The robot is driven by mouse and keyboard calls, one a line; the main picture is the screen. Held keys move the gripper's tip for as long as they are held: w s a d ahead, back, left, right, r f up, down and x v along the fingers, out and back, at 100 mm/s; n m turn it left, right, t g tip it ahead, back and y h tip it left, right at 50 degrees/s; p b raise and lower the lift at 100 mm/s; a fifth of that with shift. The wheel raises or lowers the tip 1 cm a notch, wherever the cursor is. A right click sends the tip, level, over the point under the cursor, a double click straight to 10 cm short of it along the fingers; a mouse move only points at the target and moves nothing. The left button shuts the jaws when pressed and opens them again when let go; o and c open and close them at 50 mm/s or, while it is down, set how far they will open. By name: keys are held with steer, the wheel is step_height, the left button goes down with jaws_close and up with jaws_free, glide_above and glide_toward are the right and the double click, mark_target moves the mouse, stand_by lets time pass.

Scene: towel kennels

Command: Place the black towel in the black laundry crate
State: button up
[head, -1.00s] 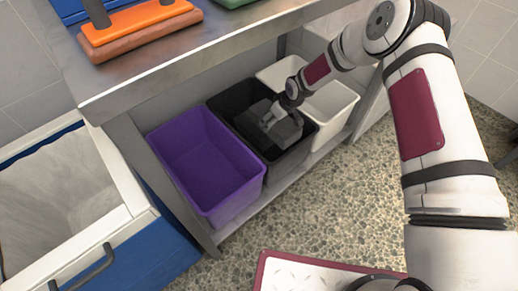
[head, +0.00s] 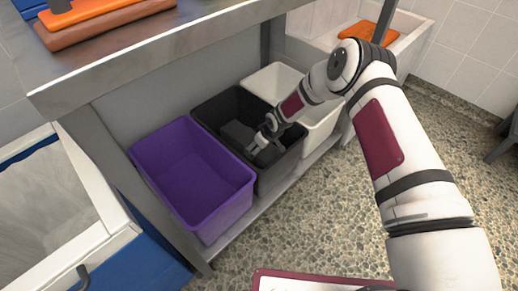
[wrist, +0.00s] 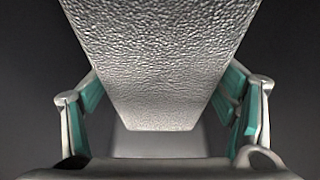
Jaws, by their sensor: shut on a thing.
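The black towel is a folded, rough-textured block, lit grey in the wrist view (wrist: 165,65), where it fills the space between the two fingers. In the head view it is a dark shape (head: 266,155) inside the black laundry crate (head: 213,101). The black crate stands on the low shelf, between a purple and a white crate. My gripper (head: 257,146) reaches down into the black crate, shut on the towel. The towel looks low in the crate; whether it touches the floor cannot be told.
The purple crate (head: 193,170) at left is empty. The white crate (head: 278,78) stands to the right, partly behind my arm. The steel worktop (head: 150,52) overhangs the crates. A blue-and-white bin (head: 110,235) stands at front left. Speckled floor is open at right.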

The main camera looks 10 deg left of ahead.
steer(key=shift+f, duration=0.3)
steer(key=o, duration=1.3)
